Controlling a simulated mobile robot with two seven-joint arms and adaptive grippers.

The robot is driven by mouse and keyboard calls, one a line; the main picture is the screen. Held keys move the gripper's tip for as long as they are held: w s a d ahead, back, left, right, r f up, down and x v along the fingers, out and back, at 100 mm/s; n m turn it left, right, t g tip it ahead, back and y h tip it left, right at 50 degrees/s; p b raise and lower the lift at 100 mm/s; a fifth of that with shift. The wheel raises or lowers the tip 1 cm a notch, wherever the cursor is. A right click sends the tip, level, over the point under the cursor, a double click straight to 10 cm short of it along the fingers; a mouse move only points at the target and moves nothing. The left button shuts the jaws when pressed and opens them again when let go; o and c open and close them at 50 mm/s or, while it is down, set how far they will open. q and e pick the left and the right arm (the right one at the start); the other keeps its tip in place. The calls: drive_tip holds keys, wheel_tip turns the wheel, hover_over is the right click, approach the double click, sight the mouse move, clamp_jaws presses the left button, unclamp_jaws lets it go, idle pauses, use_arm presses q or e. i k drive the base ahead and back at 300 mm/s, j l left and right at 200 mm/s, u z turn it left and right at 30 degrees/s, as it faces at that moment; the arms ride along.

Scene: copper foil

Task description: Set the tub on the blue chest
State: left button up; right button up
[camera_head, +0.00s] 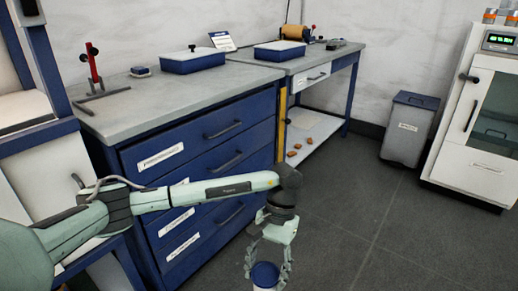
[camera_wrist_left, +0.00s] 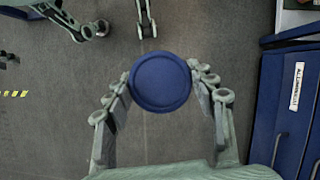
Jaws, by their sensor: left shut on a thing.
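The tub (camera_head: 265,274) has a round blue top and a paler side below it. My left gripper (camera_head: 267,268) is shut on it, with fingers on both sides, low in front of the drawers in the head view. The wrist view shows the tub's round blue face (camera_wrist_left: 160,82) between the fingers. The blue chest (camera_head: 214,150) is a drawer cabinet with a grey top, left of and behind the gripper. The tub is apart from the chest and below its top.
A grey bin (camera_head: 408,130) and white cabinet (camera_head: 480,110) stand right. The dark floor (camera_head: 370,220) is clear.

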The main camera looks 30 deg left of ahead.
sight(199, 86)
drive_tip(key=i+l, duration=0.15)
drive_tip(key=i, duration=0.25)
drive_tip(key=i+l+u, duration=0.15)
drive_tip(key=i, duration=0.25)
drive_tip(key=i+l, duration=0.1)
drive_tip(key=i, duration=0.25)
drive_tip(key=i+l+u, duration=0.1)
drive_tip(key=i+u, duration=0.15)
drive_tip(key=u, duration=0.15)
drive_tip(key=i+l+u, duration=0.2)
drive_tip(key=u, duration=0.25)
drive_tip(key=i+l+u, duration=0.15)
drive_tip(key=u, duration=0.25)
drive_tip(key=i+l+u, duration=0.15)
drive_tip(key=l+u, duration=0.65)
drive_tip(key=i+j, duration=0.05)
